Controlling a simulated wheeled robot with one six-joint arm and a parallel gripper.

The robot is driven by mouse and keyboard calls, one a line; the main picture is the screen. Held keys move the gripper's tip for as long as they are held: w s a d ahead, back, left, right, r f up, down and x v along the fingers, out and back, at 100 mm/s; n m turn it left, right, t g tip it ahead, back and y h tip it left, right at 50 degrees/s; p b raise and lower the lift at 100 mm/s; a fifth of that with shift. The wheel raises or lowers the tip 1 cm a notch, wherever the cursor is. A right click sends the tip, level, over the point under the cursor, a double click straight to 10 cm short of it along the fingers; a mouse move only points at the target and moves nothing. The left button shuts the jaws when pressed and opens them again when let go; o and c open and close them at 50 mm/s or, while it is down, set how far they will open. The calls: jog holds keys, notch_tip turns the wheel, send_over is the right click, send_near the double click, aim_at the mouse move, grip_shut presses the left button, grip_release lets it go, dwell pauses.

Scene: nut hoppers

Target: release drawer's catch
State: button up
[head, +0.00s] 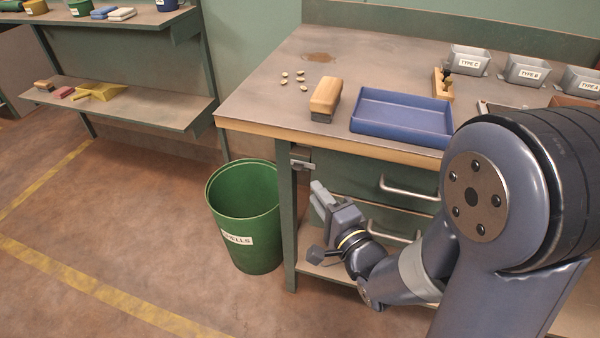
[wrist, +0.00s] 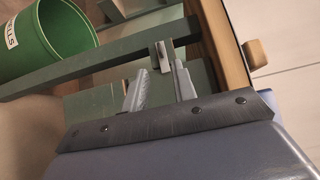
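The drawer's catch (head: 301,164) is a small metal piece on the green bench post, beside the upper drawer (head: 350,178) and just below the bench top. In the wrist view the catch (wrist: 161,56) shows just beyond my fingertips, roughly in line with the gap between them. My gripper (head: 318,190) is below and slightly right of the catch in the head view. In the wrist view my gripper (wrist: 160,70) is open, with its two grey fingers apart and nothing between them. Whether a finger touches the catch, I cannot tell. The drawer looks shut.
A green shells bin (head: 243,215) stands left of the bench post. A lower drawer (head: 385,228) and a low shelf (head: 318,268) are close to my arm. On the bench top are a wooden brush (head: 325,96), a blue tray (head: 402,118) and several nuts.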

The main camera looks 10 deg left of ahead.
aim_at(302, 167)
jog(key=x, duration=0.7)
jog(key=shift+w+a, duration=0.2)
jog(key=shift+w, duration=0.15)
grip_shut()
